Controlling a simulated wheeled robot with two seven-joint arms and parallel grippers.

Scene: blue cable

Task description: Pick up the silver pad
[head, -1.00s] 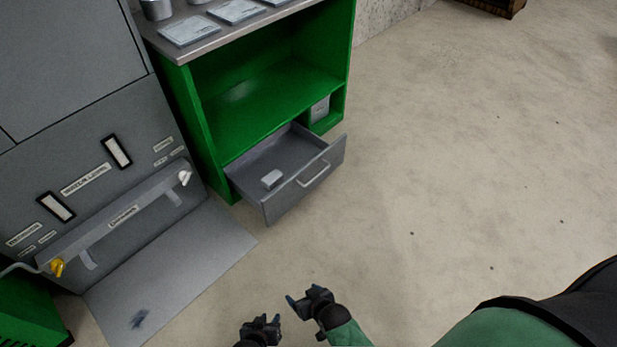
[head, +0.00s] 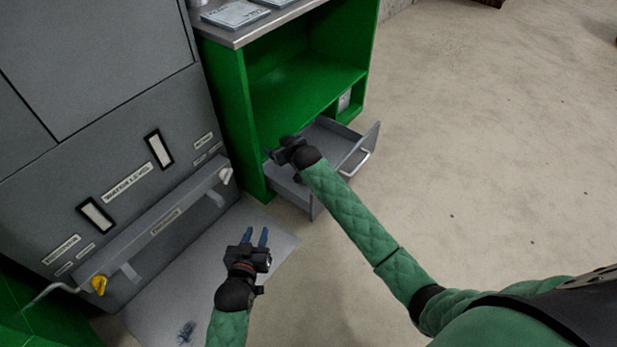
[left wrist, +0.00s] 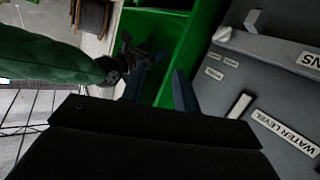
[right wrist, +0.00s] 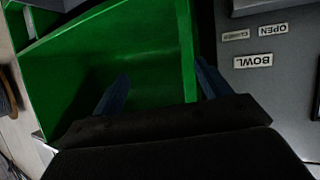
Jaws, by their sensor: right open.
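The silver pad is not visible now; in the earlier head view a small silver block lay in the drawer, and my right arm now covers that part. The grey drawer (head: 335,143) is pulled out of the green cabinet (head: 225,110). My right gripper (head: 277,154) is open above the drawer's left side, close to the cabinet; its spread fingers also show in the right wrist view (right wrist: 158,90), with nothing between them. My left gripper (head: 256,238) is open and empty, lower left of the drawer, above the grey floor plate; its fingers are apart in the left wrist view (left wrist: 158,90).
A grey machine (head: 110,190) with labels, a ledge and a yellow knob (head: 99,285) stands to the left. Flat plates (head: 236,14) lie on the cabinet's metal top (head: 262,32). The drawer handle (head: 357,166) sticks out at the front. The floor to the right is clear.

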